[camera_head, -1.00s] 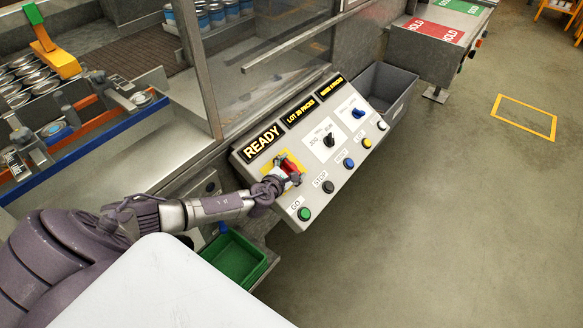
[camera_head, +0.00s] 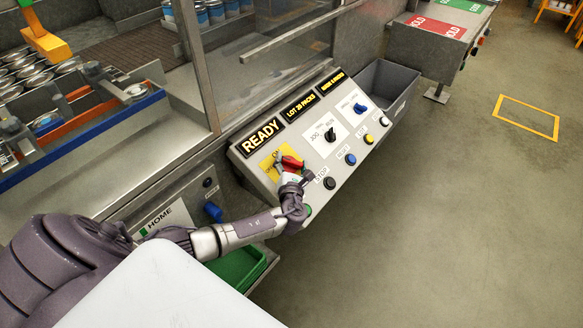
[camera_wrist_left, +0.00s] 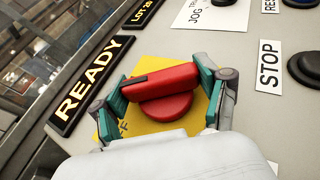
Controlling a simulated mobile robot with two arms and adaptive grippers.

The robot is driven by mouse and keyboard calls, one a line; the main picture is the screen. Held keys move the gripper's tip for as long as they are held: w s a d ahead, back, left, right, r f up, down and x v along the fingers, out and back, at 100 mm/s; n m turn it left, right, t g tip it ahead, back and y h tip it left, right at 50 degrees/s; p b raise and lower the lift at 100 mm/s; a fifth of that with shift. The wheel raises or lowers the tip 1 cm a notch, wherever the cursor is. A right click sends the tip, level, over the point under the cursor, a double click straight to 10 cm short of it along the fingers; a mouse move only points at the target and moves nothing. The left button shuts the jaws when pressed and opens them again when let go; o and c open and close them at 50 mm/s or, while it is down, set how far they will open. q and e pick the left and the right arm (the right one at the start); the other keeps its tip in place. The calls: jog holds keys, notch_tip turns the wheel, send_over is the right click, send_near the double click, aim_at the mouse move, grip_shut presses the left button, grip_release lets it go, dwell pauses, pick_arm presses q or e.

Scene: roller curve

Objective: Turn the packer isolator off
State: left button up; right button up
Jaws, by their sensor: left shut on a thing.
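The packer isolator is a red rotary handle (camera_head: 290,162) on a yellow plate (camera_head: 268,163), at the left end of the sloped grey control panel. In the left wrist view the red handle (camera_wrist_left: 160,82) lies nearly level across the picture, over a round red base. The teal finger pads of my left gripper (camera_wrist_left: 163,88) are at its two ends, shut on it. In the head view my left gripper (camera_head: 289,176) reaches the handle from below. Part of a plate label shows by the left finger; the gripper hides the rest. My right gripper is not in view.
The lit READY sign (camera_head: 261,137) is above the handle. The black STOP button (camera_head: 329,183) is close to the gripper's right, and the green button (camera_head: 308,210) is partly behind my wrist. Selector knobs and more buttons continue right. A grey bin (camera_head: 388,85) stands beyond the panel.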

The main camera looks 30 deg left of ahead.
pick_arm(q)
jog(key=n+g+y+b, duration=0.3)
jog(key=n+b, duration=0.1)
jog(key=n+g+y+b, duration=0.3)
jog(key=n+g+b, duration=0.1)
jog(key=n+b, duration=0.1)
jog(key=n+g+y+b, duration=0.3)
jog(key=n+b, duration=0.1)
jog(key=shift+f+y, duration=0.25)
jog(key=shift+y, duration=0.15)
jog(key=shift+r+n+g+b, duration=0.2)
jog(key=shift+n+g+b, duration=0.9)
jog(key=shift+n+g, duration=0.15)
jog(key=shift+y, duration=0.3)
jog(key=shift+r, duration=0.1)
jog(key=o, duration=1.2)
jog(key=shift+c, duration=0.2)
jog(key=shift+d, duration=0.1)
jog(key=d, duration=0.4)
jog(key=d+f, duration=0.1)
jog(key=d, duration=0.6)
jog(key=shift+s+d+f, duration=0.3)
jog(key=shift+s+d, duration=0.05)
